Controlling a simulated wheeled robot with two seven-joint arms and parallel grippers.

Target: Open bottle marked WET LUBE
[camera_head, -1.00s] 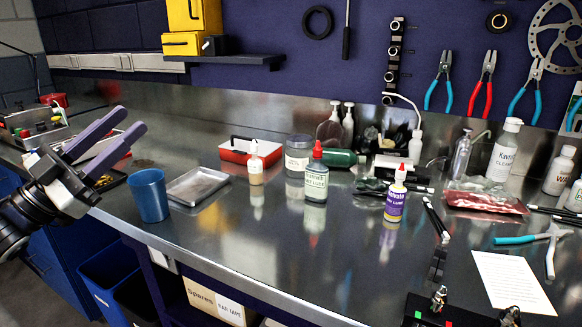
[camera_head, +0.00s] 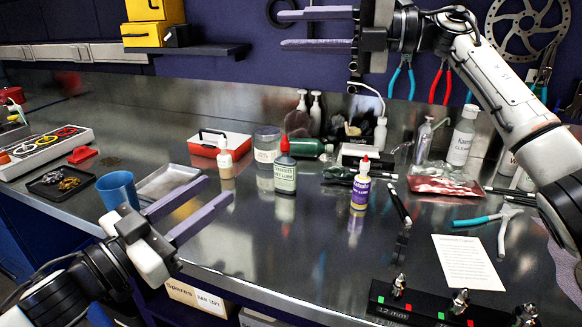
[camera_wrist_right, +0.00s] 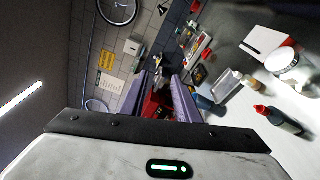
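A small bottle (camera_head: 285,173) with a red cap and pale label stands upright on the steel bench; its small print seems to read WET LUBE. My left gripper (camera_head: 217,190) is open and empty, left of and in front of the pale-labelled bottle. My right gripper (camera_head: 281,29) is open and empty, raised high above the bench back. In the right wrist view, its fingers (camera_wrist_right: 158,92) are apart, and a red-capped bottle (camera_wrist_right: 280,118) lies off to the right.
A white dropper bottle (camera_head: 227,155), a clear jar (camera_head: 267,145), a blue cup (camera_head: 118,190) and a metal tray (camera_head: 168,181) stand to the left. A green bottle (camera_head: 311,148) lies behind. Pliers (camera_head: 489,217) and a paper (camera_head: 467,262) lie right. The front middle is clear.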

